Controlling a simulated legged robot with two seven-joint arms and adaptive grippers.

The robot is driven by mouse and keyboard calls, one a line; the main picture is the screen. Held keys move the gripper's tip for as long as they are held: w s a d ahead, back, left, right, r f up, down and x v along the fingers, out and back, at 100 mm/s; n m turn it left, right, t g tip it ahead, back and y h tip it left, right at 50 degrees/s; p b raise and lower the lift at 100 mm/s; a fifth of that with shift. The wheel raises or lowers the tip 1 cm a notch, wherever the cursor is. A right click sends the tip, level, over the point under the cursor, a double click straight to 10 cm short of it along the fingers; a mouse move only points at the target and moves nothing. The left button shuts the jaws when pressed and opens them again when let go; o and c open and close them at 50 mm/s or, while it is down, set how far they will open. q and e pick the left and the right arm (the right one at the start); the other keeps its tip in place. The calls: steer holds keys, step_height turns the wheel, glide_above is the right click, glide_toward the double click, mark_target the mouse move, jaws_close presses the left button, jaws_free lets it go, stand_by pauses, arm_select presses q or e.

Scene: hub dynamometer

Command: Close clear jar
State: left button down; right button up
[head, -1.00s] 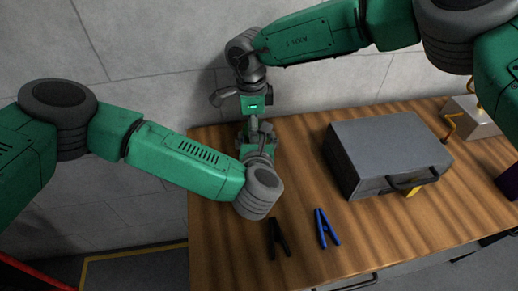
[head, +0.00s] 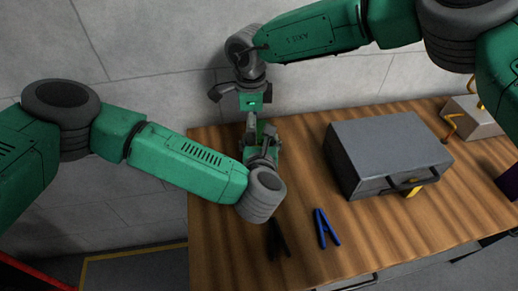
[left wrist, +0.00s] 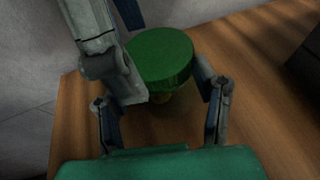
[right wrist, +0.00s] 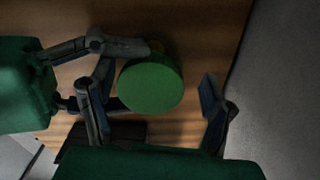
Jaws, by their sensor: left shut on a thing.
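A round green lid (left wrist: 162,58) sits on top of the jar, and it also shows in the right wrist view (right wrist: 150,84). The jar body (left wrist: 183,94) under it is mostly hidden; I cannot tell how firmly the lid is seated. My left gripper (head: 262,152) is shut on the jar just below the lid, at the table's back left. My right gripper (right wrist: 158,92) is above the lid with its fingers spread on either side. A clear gap shows between its right finger and the lid. The lid peeks out beside the grippers in the head view (head: 266,130).
A grey case (head: 385,150) stands right of the jar. A blue clamp (head: 326,228) and a black clamp (head: 278,240) lie near the front of the wooden table (head: 225,255). A wall (head: 160,50) stands close behind.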

steer(key=shift+s+d+f, duration=0.1)
steer(key=shift+s+d, duration=0.05)
steer(key=shift+d, duration=0.2)
step_height(320, 180, up, 4)
steer(key=shift+r, duration=0.2)
steer(key=shift+d+r+n, duration=0.4)
steer(key=shift+r+n, duration=0.15)
steer(key=shift+r, duration=0.3)
steer(key=shift+d+r+n, duration=0.35)
steer(key=shift+r+n, duration=0.2)
steer(key=shift+r, duration=0.3)
steer(key=shift+c, duration=0.2)
